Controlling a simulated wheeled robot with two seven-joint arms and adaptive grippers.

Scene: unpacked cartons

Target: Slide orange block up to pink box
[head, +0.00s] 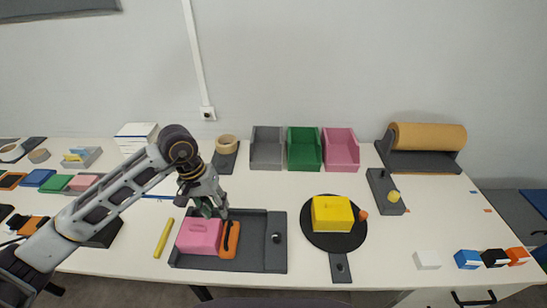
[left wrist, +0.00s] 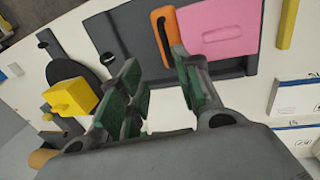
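The orange block (head: 230,240) is a long piece with a dark strip on it, lying in the dark grey tray (head: 258,262). The pink box (head: 199,236) is directly to its left in the head view, in the tray's left part. Their sides are very close; I cannot tell whether they touch. In the left wrist view the block (left wrist: 165,37) lies beside the pink box (left wrist: 222,27). My left gripper (head: 214,211) is above the tray's back edge, near the block's far end. Its green-padded fingers (left wrist: 158,72) are apart with nothing between them. My right gripper is not in view.
A yellow stick (head: 164,238) lies left of the tray. A yellow box (head: 333,214) stands on a round black board (head: 345,238) to the right. Grey (head: 267,158), green (head: 304,160) and pink (head: 341,160) bins stand behind. The tray's right part is mostly clear.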

